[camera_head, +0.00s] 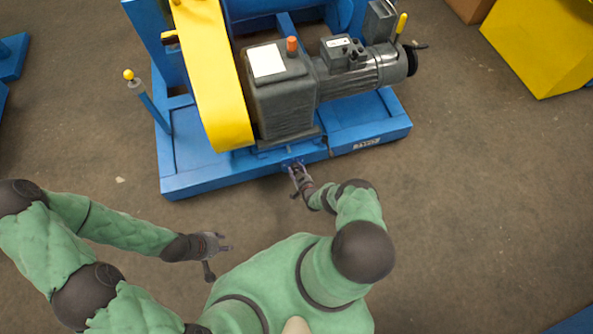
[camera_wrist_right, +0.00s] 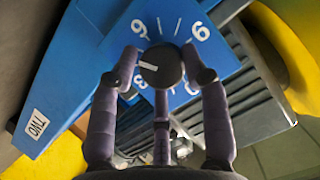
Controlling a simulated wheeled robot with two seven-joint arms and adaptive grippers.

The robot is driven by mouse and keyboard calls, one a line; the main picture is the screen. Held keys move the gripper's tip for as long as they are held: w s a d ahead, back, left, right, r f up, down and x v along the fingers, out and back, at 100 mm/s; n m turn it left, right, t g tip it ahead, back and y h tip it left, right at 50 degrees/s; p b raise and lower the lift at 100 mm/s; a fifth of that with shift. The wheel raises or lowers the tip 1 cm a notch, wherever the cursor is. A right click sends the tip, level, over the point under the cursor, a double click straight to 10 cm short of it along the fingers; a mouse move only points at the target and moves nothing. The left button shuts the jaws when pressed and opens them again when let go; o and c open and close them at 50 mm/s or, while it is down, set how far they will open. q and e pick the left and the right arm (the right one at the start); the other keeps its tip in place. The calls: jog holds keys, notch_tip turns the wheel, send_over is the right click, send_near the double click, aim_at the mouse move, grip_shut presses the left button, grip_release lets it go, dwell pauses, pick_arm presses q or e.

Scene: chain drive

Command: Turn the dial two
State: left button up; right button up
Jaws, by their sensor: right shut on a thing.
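The dial (camera_wrist_right: 163,68) is a dark round knob with a white pointer mark, on a blue panel (camera_wrist_right: 195,15) with white numbers and tick marks. In the right wrist view the pointer points to the left; some numbers are partly hidden by the fingers. My right gripper (camera_wrist_right: 159,62) has its fingers on both sides of the dial and is shut on it. In the head view my right gripper (camera_head: 294,173) is at the front edge of the blue machine base, where it covers the dial. My left gripper (camera_head: 220,262) is open and empty, above the floor.
A white label reading TWO (camera_wrist_right: 37,123) is on the blue base in the right wrist view. The blue base (camera_head: 200,180) carries a yellow guard (camera_head: 215,80), a grey gearbox (camera_head: 285,105) and a motor. A yellow block (camera_head: 540,45) stands at the right. The floor around my left gripper is clear.

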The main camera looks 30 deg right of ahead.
jog(key=shift+s+a+f, duration=0.2)
jog(key=shift+a+f, duration=0.05)
jog(key=shift+a, duration=0.2)
jog(key=o, duration=1)
jog(key=shift+o, duration=0.2)
jog(key=shift+w, duration=0.1)
jog(key=shift+d+r, duration=0.1)
jog(key=shift+d, duration=0.1)
jog(key=shift+s+r, duration=0.1)
jog(key=shift+s, duration=0.15)
jog(key=v, duration=1.1)
jog(key=shift+s, duration=0.25)
jog(key=shift+w+r, duration=0.1)
